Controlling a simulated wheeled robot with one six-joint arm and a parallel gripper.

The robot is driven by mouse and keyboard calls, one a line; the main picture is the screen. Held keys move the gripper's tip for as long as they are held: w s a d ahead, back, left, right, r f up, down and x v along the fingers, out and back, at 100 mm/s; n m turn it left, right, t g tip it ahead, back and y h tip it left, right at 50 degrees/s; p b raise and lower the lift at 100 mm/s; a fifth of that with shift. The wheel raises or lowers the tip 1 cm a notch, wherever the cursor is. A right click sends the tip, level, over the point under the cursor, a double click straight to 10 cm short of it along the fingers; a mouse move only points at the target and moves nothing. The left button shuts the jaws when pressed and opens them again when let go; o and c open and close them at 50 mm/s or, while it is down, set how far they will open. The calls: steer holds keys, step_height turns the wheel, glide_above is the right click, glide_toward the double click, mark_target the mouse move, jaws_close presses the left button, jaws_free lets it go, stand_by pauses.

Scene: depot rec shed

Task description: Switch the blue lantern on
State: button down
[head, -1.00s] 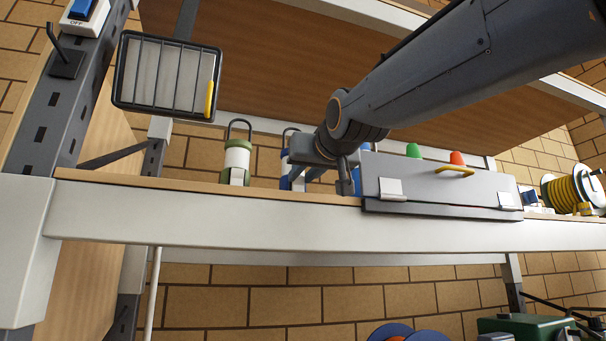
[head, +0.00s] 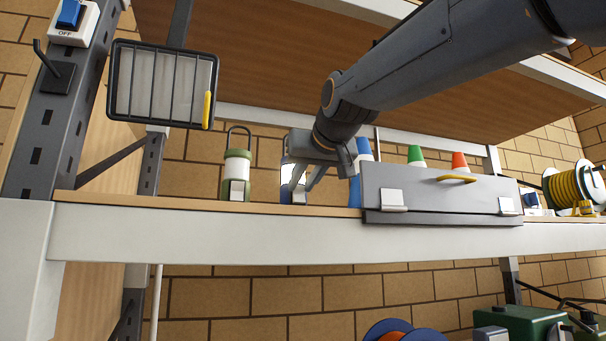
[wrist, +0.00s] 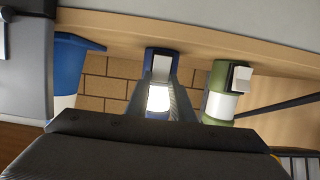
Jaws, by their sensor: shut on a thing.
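The blue lantern (head: 285,189) stands upright on the shelf, partly hidden behind my gripper. My gripper (head: 298,188) reaches down in front of it. In the wrist view its fingers (wrist: 161,77) lie on either side of the pale switch block (wrist: 161,67) on the blue lantern's base (wrist: 155,54), and are shut on that block. Between the fingers the lantern's globe (wrist: 158,100) looks bright white, brighter than the green lantern's. A green lantern (head: 237,168) stands to the left, apart from my gripper; it also shows in the wrist view (wrist: 218,80).
A grey case (head: 440,193) with a yellow handle stands close right of the blue lantern, cones behind it. A caged lamp (head: 163,83) hangs at upper left near a blue switch (head: 69,14) marked OFF. A cable reel (head: 572,185) stands far right. An upper shelf (head: 270,60) overhangs.

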steer(key=c, duration=1.5)
jaws_free()
steer(key=shift+s, duration=0.15)
steer(key=b+v, duration=0.7)
steer(key=b, duration=0.2)
steer(key=shift+s+d, duration=0.15)
steer(key=shift+s, duration=0.1)
